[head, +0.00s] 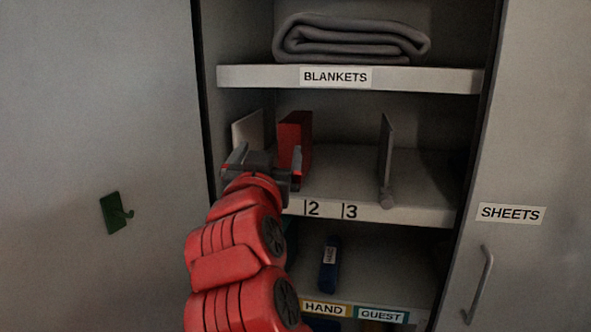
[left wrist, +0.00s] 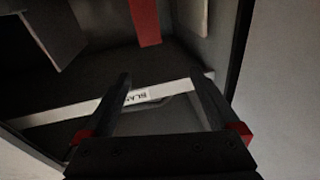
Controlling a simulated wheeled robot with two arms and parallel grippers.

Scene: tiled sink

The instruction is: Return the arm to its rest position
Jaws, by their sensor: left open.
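My left arm (head: 235,255) is red and reaches up from the bottom of the head view to the middle shelf. My left gripper (head: 268,160) is at the left part of that shelf, in front of a red upright panel (head: 296,133) and a pale upright panel (head: 247,130). In the left wrist view the gripper (left wrist: 160,82) has its two fingers spread with nothing held between them. The red panel (left wrist: 145,20) shows beyond the fingers there, apart from them. My right gripper is in neither view.
The middle shelf (head: 425,212) carries a grey divider (head: 387,155). Above is the BLANKETS shelf (head: 425,80) with a folded grey blanket (head: 350,38). Below lies a dark blue roll (head: 330,263).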

